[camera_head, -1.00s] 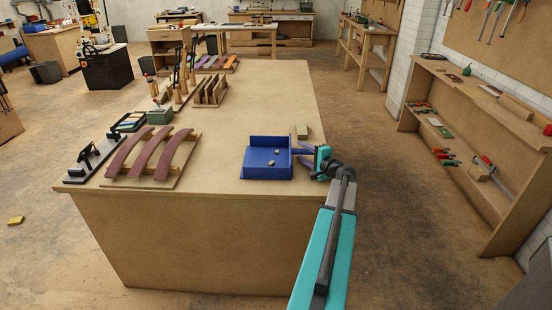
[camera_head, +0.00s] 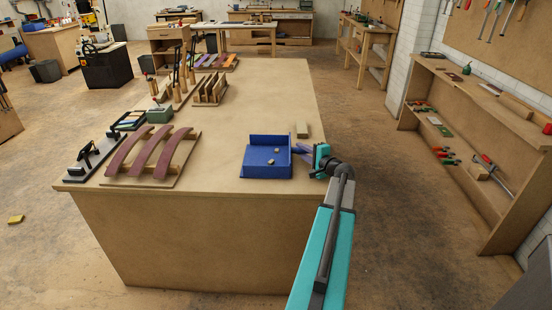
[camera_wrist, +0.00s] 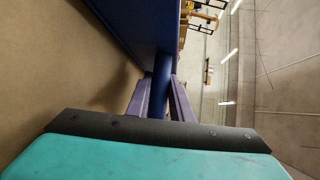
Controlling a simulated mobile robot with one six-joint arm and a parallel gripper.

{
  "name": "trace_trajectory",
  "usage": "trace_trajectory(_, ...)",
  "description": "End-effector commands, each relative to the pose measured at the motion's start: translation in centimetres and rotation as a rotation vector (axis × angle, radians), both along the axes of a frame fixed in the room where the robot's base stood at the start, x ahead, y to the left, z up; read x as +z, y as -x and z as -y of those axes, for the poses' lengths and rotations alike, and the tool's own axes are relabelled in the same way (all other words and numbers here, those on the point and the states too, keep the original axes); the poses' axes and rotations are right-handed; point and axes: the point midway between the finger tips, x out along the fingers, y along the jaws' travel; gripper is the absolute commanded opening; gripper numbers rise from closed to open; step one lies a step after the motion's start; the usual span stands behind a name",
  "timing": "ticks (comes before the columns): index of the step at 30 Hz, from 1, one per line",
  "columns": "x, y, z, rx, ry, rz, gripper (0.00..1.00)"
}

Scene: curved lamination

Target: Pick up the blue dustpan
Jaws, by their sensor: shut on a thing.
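The blue dustpan (camera_head: 255,171) is at the right side of the bench near its front edge, with its back wall away from me and small pieces on its floor. My gripper (camera_head: 297,150) reaches in from the right and is shut on the dustpan's handle. In the wrist view, the purple-blue fingers (camera_wrist: 165,84) are on either side of the round blue handle (camera_wrist: 163,67), with the pan body (camera_wrist: 140,22) above it. The pan appears to sit on the bench top; its underside is hidden.
The workbench (camera_head: 225,120) has a small wood block (camera_head: 302,130) just behind the dustpan. A rack of curved purple strips (camera_head: 150,152) stands at left, with clamps and wooden holders (camera_head: 210,90) further back. A shelf unit (camera_head: 470,140) stands to the right across open floor.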

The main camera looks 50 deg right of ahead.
Motion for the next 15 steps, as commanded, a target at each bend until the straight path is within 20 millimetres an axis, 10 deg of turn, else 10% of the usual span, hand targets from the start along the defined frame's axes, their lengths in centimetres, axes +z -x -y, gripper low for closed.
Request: trace_trajectory(15,1.2,0.0,0.0,0.0,-0.001,0.001,0.0)
